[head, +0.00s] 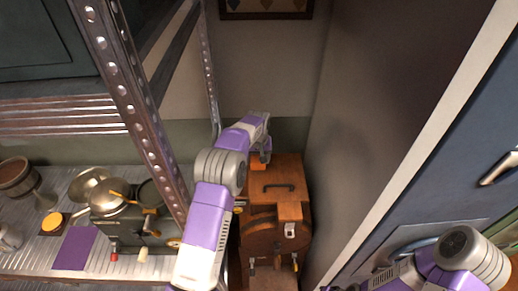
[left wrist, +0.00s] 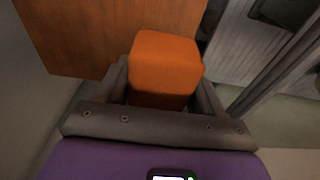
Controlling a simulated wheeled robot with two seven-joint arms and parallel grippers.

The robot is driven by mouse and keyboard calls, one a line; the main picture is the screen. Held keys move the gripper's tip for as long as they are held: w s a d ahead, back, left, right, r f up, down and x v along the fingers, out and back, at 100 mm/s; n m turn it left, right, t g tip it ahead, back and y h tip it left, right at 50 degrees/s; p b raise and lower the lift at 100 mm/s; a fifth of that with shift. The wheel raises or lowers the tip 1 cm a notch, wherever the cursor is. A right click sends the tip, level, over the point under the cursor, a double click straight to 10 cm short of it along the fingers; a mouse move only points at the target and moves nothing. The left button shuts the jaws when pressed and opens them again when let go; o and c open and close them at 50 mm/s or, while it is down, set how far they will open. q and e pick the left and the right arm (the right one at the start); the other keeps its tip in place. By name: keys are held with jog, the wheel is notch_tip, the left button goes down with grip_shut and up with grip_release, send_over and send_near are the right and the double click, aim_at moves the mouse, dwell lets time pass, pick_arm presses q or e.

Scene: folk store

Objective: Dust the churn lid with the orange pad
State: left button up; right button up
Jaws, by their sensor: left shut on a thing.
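The wooden churn (head: 276,240) stands on the floor in the middle of the head view. Its flat lid (head: 280,203) bears a dark handle. My left gripper (head: 262,143) is over the far left edge of the lid, shut on the orange pad (head: 256,165). In the left wrist view the orange pad (left wrist: 165,68) sits as a block between the two fingers. The wooden surface (left wrist: 95,35) lies beyond it at upper left. Whether the pad touches the lid I cannot tell. My right arm shows at lower right, but its gripper is out of view.
A perforated upright (head: 140,110) stands close to my left arm. A grey wall and blue cabinet (head: 440,165) bound the right side.

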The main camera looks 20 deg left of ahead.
pick_arm(q)
jog(key=shift+r+p, duration=1.3)
jog(key=shift+r, duration=1.1)
